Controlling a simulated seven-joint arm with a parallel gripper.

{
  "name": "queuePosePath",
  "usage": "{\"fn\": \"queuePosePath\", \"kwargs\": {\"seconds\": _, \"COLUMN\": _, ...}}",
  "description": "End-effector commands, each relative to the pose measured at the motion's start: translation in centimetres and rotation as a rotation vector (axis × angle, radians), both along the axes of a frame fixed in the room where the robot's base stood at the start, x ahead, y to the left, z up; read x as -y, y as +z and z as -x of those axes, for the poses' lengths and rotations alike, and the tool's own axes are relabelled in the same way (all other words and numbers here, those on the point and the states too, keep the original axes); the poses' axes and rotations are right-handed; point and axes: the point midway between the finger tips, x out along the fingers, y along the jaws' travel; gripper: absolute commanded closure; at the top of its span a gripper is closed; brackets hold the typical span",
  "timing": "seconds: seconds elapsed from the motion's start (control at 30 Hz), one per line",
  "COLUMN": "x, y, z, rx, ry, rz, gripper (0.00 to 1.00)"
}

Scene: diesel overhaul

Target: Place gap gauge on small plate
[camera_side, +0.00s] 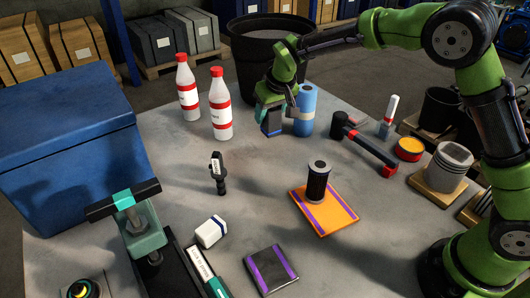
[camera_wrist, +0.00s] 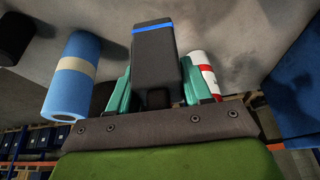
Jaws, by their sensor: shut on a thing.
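My gripper (camera_side: 275,108) is shut on a dark grey block with a blue band (camera_side: 271,124), near the back of the table. In the wrist view the block (camera_wrist: 155,55) sits between the green fingers of my gripper (camera_wrist: 158,95). I cannot tell for certain that this block is the gap gauge. A small dark square plate with purple stripes (camera_side: 268,270) lies at the front of the table, with nothing on it. A larger orange plate with purple edges (camera_side: 334,216) lies behind and right of it, bearing a black cylinder (camera_side: 317,183).
A blue roll (camera_side: 305,112) stands just right of my gripper. Two white-and-red bottles (camera_side: 220,105) stand to the left. A hammer (camera_side: 365,147) lies to the right. A black tool (camera_side: 218,174) and a white block (camera_side: 211,231) stand mid-table. A blue box (camera_side: 65,120) fills the left.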

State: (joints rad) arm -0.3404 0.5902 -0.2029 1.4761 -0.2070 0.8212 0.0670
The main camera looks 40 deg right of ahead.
Motion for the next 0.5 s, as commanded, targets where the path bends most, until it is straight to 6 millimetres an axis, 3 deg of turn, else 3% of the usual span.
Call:
{"fn": "queuePosePath", "kwargs": {"seconds": 0.1, "x": 0.0, "y": 2.0, "z": 0.0, "rx": 0.006, "ry": 0.001, "rz": -0.001, "gripper": 0.96}}
{"fn": "queuePosePath", "kwargs": {"seconds": 0.27, "x": -3.2, "y": 2.7, "z": 2.4, "rx": 0.002, "ry": 0.066, "rz": -0.003, "gripper": 0.96}}
{"fn": "queuePosePath", "kwargs": {"seconds": 0.37, "x": -6.4, "y": 2.9, "z": 5.0, "rx": 0.003, "ry": 0.174, "rz": -0.001, "gripper": 0.96}}
{"fn": "queuePosePath", "kwargs": {"seconds": 0.5, "x": -11.5, "y": 3.2, "z": 10.2, "rx": 0.003, "ry": 0.392, "rz": 0.000, "gripper": 0.96}}
